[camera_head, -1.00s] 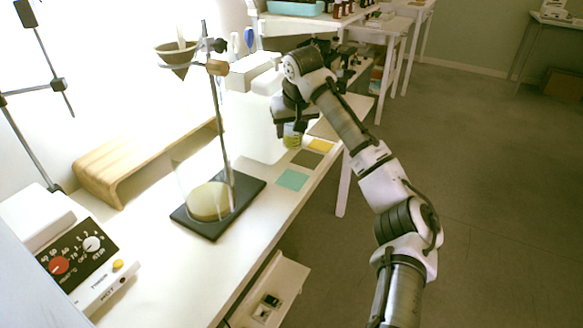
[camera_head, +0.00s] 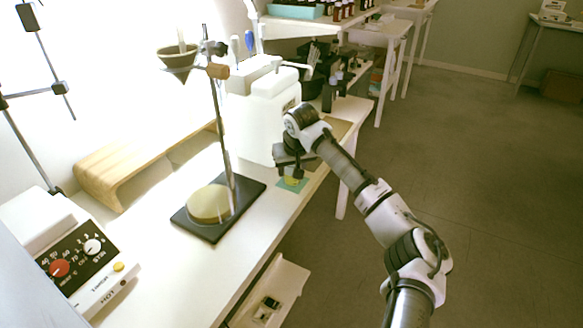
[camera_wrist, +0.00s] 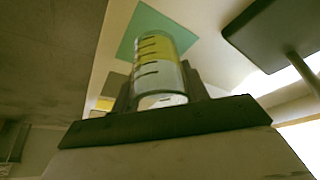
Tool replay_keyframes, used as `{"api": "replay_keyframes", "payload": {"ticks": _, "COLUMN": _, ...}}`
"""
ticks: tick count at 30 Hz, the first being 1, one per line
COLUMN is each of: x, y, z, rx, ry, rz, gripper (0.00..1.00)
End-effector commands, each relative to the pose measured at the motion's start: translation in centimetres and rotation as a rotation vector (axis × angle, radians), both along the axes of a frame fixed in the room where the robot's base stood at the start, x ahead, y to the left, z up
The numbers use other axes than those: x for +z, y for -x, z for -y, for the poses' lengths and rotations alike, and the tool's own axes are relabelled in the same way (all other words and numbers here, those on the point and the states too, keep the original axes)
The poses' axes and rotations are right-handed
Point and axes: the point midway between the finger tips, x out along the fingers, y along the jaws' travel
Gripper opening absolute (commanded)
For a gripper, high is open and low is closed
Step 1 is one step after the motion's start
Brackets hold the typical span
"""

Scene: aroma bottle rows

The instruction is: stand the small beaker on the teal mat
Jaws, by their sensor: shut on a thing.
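The small beaker (camera_wrist: 158,62) is clear with dark graduation marks and yellow liquid. In the head view its lower part (camera_head: 292,181) shows under my gripper (camera_head: 291,170). In the wrist view my gripper (camera_wrist: 158,92) is shut on the beaker, with a finger on each side. The teal mat (camera_wrist: 148,22) lies just beyond the beaker's far end, which overlaps it in that view. In the head view the mat (camera_head: 283,186) is directly under the beaker, partly hidden by it. I cannot tell whether the beaker touches the mat.
A white appliance (camera_head: 262,115) stands behind my gripper. The bench's front edge is close on the right. A wooden riser (camera_head: 115,165) is further left.

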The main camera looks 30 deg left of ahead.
Motion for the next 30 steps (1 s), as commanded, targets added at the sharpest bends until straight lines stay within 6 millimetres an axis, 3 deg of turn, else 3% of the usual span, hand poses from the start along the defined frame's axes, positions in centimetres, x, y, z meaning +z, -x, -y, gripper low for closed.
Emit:
{"api": "replay_keyframes", "payload": {"ticks": 4, "x": -0.3, "y": 0.0, "z": 0.0, "rx": 0.000, "ry": -0.001, "rz": -0.001, "gripper": 0.18}}
{"api": "replay_keyframes", "payload": {"ticks": 5, "x": -0.3, "y": 0.0, "z": 0.0, "rx": 0.000, "ry": -0.001, "rz": -0.001, "gripper": 0.47}}
{"api": "replay_keyframes", "payload": {"ticks": 9, "x": -0.3, "y": 0.0, "z": 0.0, "rx": 0.000, "ry": 0.000, "rz": 0.000, "gripper": 0.65}}
{"api": "replay_keyframes", "payload": {"ticks": 20, "x": 0.1, "y": 0.0, "z": 0.0, "rx": 0.000, "ry": 0.001, "rz": 0.002, "gripper": 0.66}}
{"api": "replay_keyframes", "payload": {"ticks": 23, "x": 1.2, "y": 0.3, "z": 0.3, "rx": 0.001, "ry": -0.001, "rz": 0.002, "gripper": 0.66}}
{"api": "replay_keyframes", "payload": {"ticks": 30, "x": 5.9, "y": 1.6, "z": 1.8, "rx": 0.001, "ry": -0.002, "rz": 0.002, "gripper": 0.66}}
